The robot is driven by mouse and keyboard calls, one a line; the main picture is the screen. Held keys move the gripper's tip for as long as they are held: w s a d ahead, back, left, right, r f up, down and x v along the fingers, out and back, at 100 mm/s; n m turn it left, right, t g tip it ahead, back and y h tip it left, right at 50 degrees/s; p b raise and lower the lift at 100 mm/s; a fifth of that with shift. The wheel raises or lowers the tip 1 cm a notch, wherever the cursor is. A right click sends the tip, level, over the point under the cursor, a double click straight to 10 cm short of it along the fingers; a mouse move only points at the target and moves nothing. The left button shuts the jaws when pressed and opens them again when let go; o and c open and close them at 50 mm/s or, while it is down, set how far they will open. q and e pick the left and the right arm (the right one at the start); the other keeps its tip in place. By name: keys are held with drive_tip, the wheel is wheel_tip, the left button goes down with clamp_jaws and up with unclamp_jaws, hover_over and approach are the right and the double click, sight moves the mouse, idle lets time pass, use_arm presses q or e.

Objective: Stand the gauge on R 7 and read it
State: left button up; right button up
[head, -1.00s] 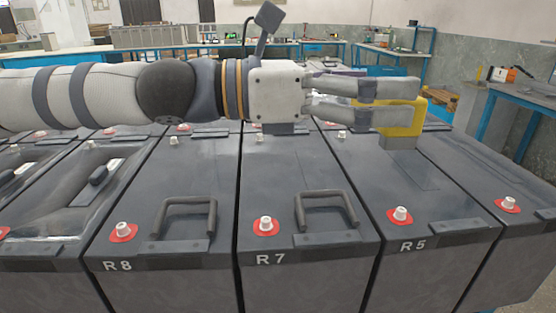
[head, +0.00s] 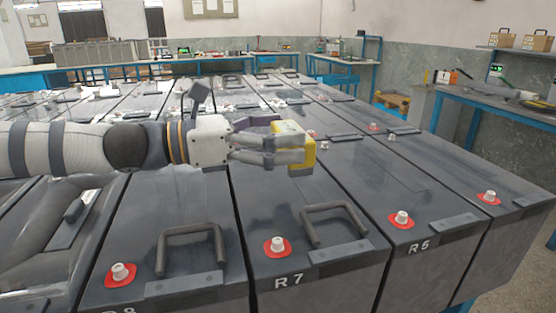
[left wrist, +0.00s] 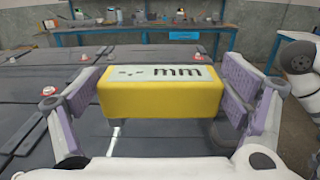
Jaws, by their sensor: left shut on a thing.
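The yellow gauge (head: 308,157) is held in the fingers of my left gripper (head: 290,148). In the left wrist view the gauge (left wrist: 155,100) shows a pale display with dashes and "mm", no number. In the head view it appears above the rear part of battery R 7 (head: 268,205), behind that battery's black handle (head: 335,225). R 7 has a white label on its front and a white-capped terminal on a red ring (head: 277,246). The gauge looks clear of the battery top, though the height of the gap is hard to tell.
Battery R 8 (head: 150,235) with a raised handle (head: 190,235) stands left of R 7. Another battery (head: 400,190), labelled R 5 or R 6, stands right. More rows run behind. Blue workbenches (head: 490,100) line the back and right.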

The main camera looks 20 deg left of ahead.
use_arm(q)
drive_tip(key=shift+w+a+f, duration=0.2)
drive_tip(key=shift+w+f, duration=0.2)
drive_tip(key=shift+f, duration=0.25)
drive_tip(key=shift+w+a+f, duration=0.2)
drive_tip(key=shift+w+f, duration=0.15)
drive_tip(key=shift+f, duration=0.25)
drive_tip(key=f, duration=0.2)
drive_tip(key=f+b, duration=0.1)
drive_tip(key=f, duration=0.1)
drive_tip(key=shift+w+a, duration=0.15)
drive_tip(key=shift+w, duration=0.05)
drive_tip(key=shift+r, duration=0.35)
drive_tip(key=shift+f, duration=0.25)
drive_tip(key=o, duration=1.2)
use_arm(e)
drive_tip(key=shift+s+f+g, duration=0.5)
drive_tip(key=shift+s+f, duration=0.6)
use_arm(q)
drive_tip(key=shift+r, duration=0.1)
